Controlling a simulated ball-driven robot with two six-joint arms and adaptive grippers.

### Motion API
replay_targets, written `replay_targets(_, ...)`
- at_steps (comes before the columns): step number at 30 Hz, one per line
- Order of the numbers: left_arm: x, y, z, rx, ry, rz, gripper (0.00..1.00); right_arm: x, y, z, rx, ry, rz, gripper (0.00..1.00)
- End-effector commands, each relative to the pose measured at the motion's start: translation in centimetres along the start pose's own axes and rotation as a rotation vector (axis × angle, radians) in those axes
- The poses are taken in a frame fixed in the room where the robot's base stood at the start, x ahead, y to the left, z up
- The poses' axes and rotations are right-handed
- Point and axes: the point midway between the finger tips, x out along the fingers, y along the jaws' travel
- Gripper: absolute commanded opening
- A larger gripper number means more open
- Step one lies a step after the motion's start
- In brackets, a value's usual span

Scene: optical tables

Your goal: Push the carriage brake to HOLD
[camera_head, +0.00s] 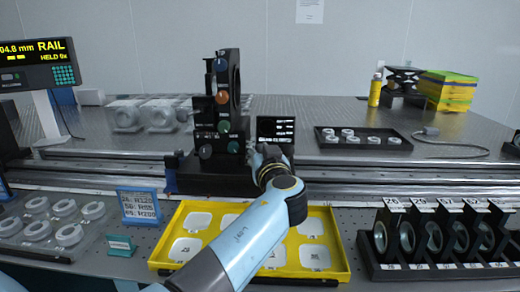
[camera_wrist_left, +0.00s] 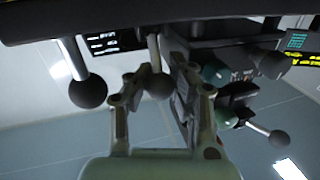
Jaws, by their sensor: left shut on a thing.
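The black carriage (camera_head: 213,182) sits on the long metal rail (camera_head: 340,180) in the head view, with an upright black mount carrying several knobs. My left gripper (camera_head: 270,158) is at the carriage's right end, below a small black sign; its fingertips are hard to make out there. In the left wrist view my left gripper (camera_wrist_left: 162,72) is shut around a short lever with a dark ball end (camera_wrist_left: 158,84). Another ball-ended lever (camera_wrist_left: 88,90) is to its left and one (camera_wrist_left: 278,137) to its right. I cannot read which lever is the brake. My right gripper is not in view.
A display (camera_head: 38,64) reads RAIL and HELD 0x. A yellow tray (camera_head: 342,262) lies under my left forearm. A black lens rack (camera_head: 440,268) stands at the right. A black tray of rings (camera_head: 360,150) is behind the rail. The rail right of the carriage is clear.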

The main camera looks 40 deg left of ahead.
Motion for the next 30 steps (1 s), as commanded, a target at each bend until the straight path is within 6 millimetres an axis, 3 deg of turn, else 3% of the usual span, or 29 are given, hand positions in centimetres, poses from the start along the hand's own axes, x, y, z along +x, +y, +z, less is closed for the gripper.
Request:
replay_targets(8, 0.6, 0.1, -1.0, 0.033, -0.132, 0.009, 0.00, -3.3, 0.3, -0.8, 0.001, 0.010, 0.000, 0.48)
replay_targets(21, 2.8, 0.7, -1.7, 0.139, -0.516, 0.037, 0.00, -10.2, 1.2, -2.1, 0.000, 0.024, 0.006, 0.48)
replay_targets(30, 4.2, 1.2, -1.2, 0.205, -0.764, 0.055, 0.00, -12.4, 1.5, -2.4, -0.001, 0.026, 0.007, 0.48)
